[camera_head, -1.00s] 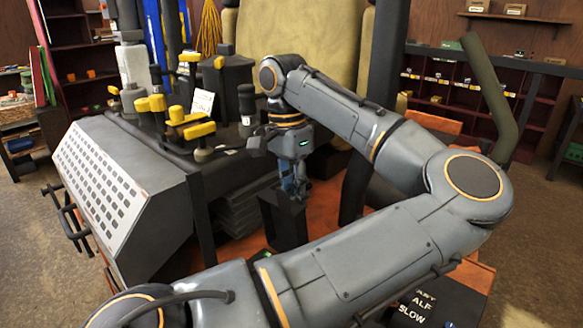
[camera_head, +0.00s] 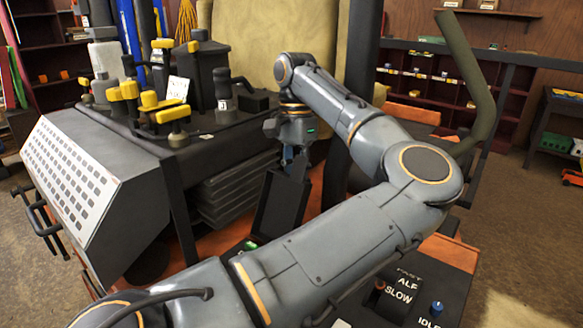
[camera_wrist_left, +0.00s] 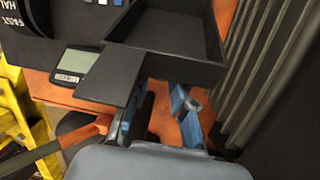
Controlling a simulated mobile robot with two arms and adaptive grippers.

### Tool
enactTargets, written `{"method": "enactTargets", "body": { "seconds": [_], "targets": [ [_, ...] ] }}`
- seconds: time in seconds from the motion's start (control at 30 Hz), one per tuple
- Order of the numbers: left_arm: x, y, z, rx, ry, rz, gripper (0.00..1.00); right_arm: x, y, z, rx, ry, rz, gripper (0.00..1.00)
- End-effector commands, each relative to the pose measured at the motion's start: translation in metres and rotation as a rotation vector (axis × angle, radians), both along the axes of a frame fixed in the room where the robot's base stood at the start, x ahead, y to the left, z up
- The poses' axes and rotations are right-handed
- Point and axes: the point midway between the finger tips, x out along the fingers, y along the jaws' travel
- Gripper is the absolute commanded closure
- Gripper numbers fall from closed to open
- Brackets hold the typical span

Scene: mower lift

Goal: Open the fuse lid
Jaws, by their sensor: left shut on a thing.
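The fuse lid (camera_head: 282,208) is a dark, flat panel standing tilted above the orange deck in the head view, left of my forearm. My left gripper (camera_head: 293,170) reaches down to its upper edge and is shut on it. In the left wrist view the two blue-grey fingers (camera_wrist_left: 162,118) are at the near edge of a black, shallow hollow part (camera_wrist_left: 165,38), with a flat black plate (camera_wrist_left: 110,75) beside it. The exact contact is partly hidden. My forearm covers the area just below the lid in the head view. My right gripper is not in view.
A control console with yellow-topped levers (camera_head: 172,112) and a perforated grey side panel (camera_head: 65,165) stands left. Ribbed dark slats (camera_head: 230,195) lie close left of the lid. A throttle panel marked SLOW (camera_head: 400,295) is at lower right. The seat (camera_head: 268,45) stands behind.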

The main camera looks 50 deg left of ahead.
Motion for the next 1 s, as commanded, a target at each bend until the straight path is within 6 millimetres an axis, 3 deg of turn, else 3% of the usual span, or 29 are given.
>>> {"method": "enactTargets", "body": {
  "seconds": [0.5,0.53,0.63,1.0],
  "targets": [
    [0.0051,0.0013,-0.0049,0.004,-0.009,-0.010,1.00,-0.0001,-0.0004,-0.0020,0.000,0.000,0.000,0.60],
    [0.0051,0.0012,-0.0050,0.004,-0.009,-0.010,0.75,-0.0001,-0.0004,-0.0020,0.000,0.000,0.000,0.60],
    [0.0047,0.0010,-0.0049,0.003,-0.007,-0.008,0.55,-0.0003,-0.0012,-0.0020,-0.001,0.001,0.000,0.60],
    [0.0044,0.0014,-0.0002,0.001,-0.007,-0.005,0.55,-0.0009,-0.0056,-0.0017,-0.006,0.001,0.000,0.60]
  ]
}}
